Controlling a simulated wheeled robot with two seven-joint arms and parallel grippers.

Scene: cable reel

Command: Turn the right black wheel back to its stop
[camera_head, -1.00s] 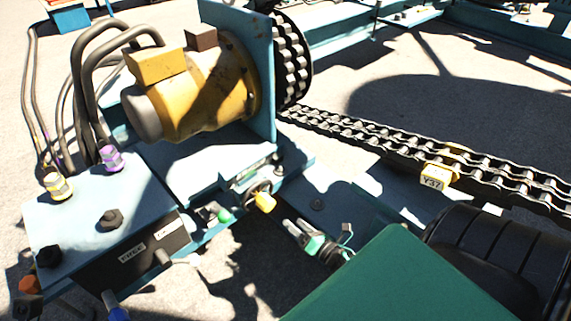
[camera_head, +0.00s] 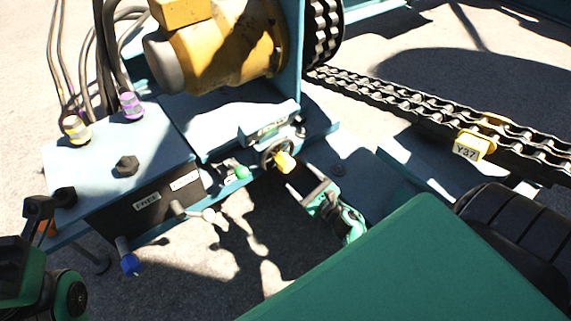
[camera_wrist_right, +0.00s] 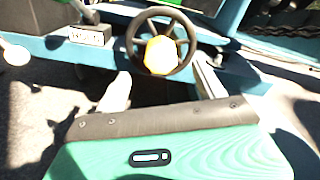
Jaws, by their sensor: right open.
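The right black wheel (camera_head: 272,153) is a small dark handwheel with a yellow knob (camera_head: 284,163) at its hub, on the front of the teal frame. In the right wrist view the wheel (camera_wrist_right: 134,42) stands upright just ahead, its yellow hub (camera_wrist_right: 160,54) facing me. My right gripper (camera_head: 306,186) is open in front of the wheel, to its lower right. In the wrist view its fingers (camera_wrist_right: 160,88) lie apart, below the rim at left and right, with nothing between them.
A teal box (camera_head: 150,130) with hoses, a FREE label (camera_head: 147,200), a lever (camera_head: 190,212) and a blue-tipped handle (camera_head: 130,262) stands left of the wheel. A yellow motor (camera_head: 225,45) is above. A chain (camera_head: 420,103) with a Y37 tag (camera_head: 467,150) runs right.

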